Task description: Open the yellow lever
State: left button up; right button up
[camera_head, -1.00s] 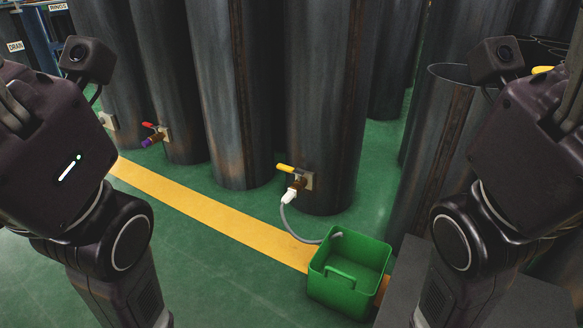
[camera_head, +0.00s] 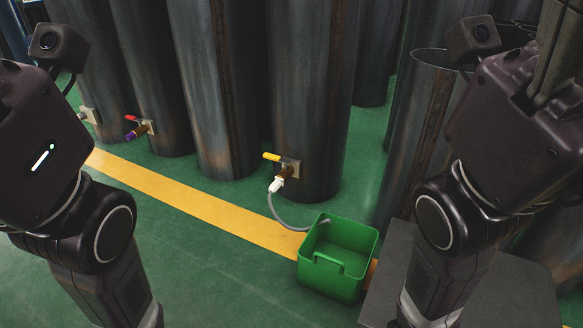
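The yellow lever (camera_head: 271,157) sits on a brass valve (camera_head: 286,172) low on a dark metal cylinder (camera_head: 310,110). It points to the left, roughly level. A white fitting (camera_head: 276,185) hangs below the valve, and a grey hose (camera_head: 279,217) runs from it into a green bin (camera_head: 338,262) on the floor. My left and right arms stand at the two sides of the view, well apart from the lever. The fingertips of neither gripper show.
A red lever (camera_head: 131,118) is on a valve of another cylinder to the left. A yellow floor stripe (camera_head: 190,206) crosses the green floor. A grey flat-topped block (camera_head: 480,290) stands right of the bin. The floor before the valve is clear.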

aim_at(270, 155)
jog(key=i+j+z, duration=0.3)
jog(key=i+j, duration=0.35)
jog(key=i+j+z, duration=0.35)
jog(key=i+j, duration=0.45)
